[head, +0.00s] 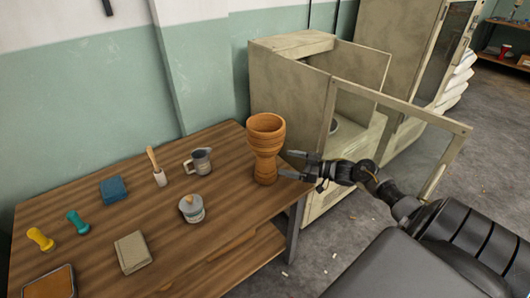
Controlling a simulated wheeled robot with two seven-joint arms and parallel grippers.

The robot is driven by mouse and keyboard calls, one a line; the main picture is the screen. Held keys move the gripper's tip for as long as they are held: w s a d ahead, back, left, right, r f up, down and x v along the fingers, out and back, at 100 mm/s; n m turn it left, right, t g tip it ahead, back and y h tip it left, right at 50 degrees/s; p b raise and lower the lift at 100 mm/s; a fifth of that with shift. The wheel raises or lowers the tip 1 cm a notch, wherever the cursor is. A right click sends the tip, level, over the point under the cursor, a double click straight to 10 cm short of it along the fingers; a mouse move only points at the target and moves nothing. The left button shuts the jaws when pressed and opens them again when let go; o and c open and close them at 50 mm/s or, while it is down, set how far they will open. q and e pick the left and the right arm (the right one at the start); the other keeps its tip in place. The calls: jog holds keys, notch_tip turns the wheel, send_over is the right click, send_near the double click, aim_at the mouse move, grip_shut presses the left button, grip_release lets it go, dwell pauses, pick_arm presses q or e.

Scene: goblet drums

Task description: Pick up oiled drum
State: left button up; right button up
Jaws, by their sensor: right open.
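The oiled drum is an orange-brown goblet drum (266,145) that stands upright near the right end of the wooden table. My right gripper (291,165) reaches in from the right with its fingers apart, pointing at the drum's narrow waist. The fingertips are close to the drum's right side; I cannot tell whether they touch it. Nothing is between the fingers that I can see. My left gripper is not in view.
An open-doored cabinet (285,85) stands behind my right arm.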

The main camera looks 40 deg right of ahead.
aim_at(274, 160)
jog(key=x, duration=0.4)
jog(key=shift+f, duration=0.1)
jog(key=shift+w+a, duration=0.15)
jog(key=shift+w, duration=0.15)
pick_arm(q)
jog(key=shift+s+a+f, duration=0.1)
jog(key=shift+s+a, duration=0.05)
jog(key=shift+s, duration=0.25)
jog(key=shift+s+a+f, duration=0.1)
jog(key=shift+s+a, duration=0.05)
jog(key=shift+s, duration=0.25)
pick_arm(e)
jog(key=shift+x, duration=2.35)
jog(key=shift+w, duration=0.1)
jog(key=c, duration=1.3)
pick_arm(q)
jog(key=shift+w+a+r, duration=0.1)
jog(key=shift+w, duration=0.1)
pick_arm(e)
jog(key=shift+d, duration=0.2)
jog(key=shift+c, duration=0.9)
jog(key=shift+r, duration=0.25)
